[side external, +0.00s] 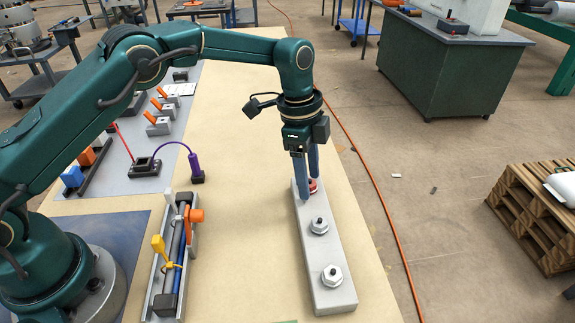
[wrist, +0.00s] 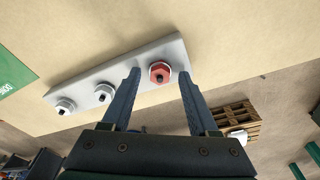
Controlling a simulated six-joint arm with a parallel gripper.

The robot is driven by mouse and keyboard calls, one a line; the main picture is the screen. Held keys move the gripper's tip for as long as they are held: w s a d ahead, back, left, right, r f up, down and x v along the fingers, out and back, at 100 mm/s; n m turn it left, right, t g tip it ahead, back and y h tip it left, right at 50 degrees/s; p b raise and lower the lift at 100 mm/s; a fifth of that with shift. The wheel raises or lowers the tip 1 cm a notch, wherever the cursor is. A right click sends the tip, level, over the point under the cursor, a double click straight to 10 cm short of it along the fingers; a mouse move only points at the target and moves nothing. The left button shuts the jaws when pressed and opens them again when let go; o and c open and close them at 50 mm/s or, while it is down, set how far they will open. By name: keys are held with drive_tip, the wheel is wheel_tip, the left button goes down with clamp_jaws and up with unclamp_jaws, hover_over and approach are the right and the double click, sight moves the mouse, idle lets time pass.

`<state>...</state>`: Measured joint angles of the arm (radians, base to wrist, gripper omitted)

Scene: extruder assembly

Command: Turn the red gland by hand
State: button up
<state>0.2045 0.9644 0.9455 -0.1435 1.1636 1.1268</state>
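The red gland (wrist: 160,73) sits at one end of a long pale grey block (wrist: 80,82). In the side external view the red gland (side external: 313,186) is at the far end of the block (side external: 308,254), partly hidden by a finger. My gripper (side external: 309,187) points down at that end with its blue fingers around the gland's sides. In the wrist view my gripper (wrist: 160,72) is open, with a finger to the left and right of the gland and gaps showing. I cannot tell the exact height of the fingertips over the block.
Two silver glands, a middle one (side external: 319,226) and a near one (side external: 332,275), stand on the same block. A tray with rods and orange and yellow clamps (side external: 178,254) lies to the left. The tan tabletop (side external: 245,170) between them is clear. An orange cable (side external: 385,215) runs along the floor.

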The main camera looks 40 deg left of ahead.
drive_tip(key=shift+r, duration=3)
